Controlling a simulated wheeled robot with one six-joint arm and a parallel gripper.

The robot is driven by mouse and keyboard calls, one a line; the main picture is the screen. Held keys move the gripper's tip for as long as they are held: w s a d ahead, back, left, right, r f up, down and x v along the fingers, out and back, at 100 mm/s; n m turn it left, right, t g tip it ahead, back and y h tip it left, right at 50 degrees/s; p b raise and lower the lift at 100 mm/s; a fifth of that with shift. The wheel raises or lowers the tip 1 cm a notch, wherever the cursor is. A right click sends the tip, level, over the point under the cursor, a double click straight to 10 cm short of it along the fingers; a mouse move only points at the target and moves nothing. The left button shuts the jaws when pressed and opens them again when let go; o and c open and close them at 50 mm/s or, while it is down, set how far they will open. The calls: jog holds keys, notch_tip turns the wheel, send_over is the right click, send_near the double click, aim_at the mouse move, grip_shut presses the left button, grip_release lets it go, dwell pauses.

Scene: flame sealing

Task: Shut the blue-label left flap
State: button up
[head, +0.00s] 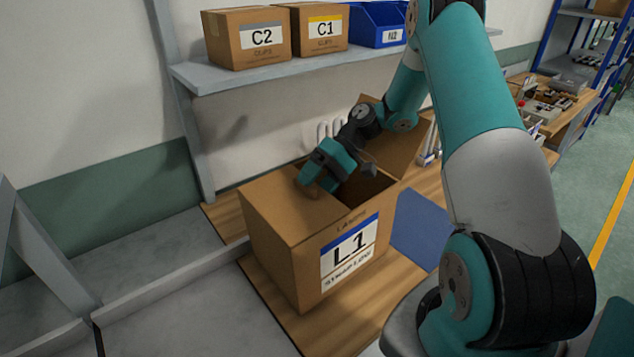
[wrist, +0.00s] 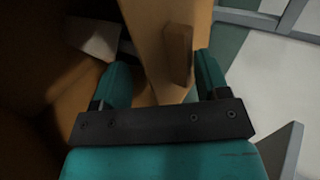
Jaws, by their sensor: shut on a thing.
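A cardboard box with a blue-striped L1 label (head: 350,252) stands on the wooden bench in the head view. Its left flap (head: 285,208) lies nearly level over the left part of the opening; its exact tilt is hard to tell. The right part of the opening is dark and uncovered. My gripper (head: 318,180) reaches down at the flap's inner edge. In the wrist view my gripper (wrist: 160,78) is shut on the left flap (wrist: 150,35), with a finger on either side. A small brown tab (wrist: 178,55) on the flap sits by the right finger.
The right flap (head: 402,140) stands up, open, behind my gripper. A blue mat (head: 420,228) lies right of the box. A shelf above holds the C2 box (head: 247,38), C1 box (head: 318,27) and a blue bin (head: 377,24). Bench wood shows in front.

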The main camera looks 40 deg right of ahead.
jog(key=shift+s+f, duration=0.15)
jog(key=shift+f, duration=0.25)
jog(key=p+v, duration=1)
jog(key=v, duration=0.2)
jog(key=shift+r+p, duration=0.3)
jog(key=shift+r, duration=0.05)
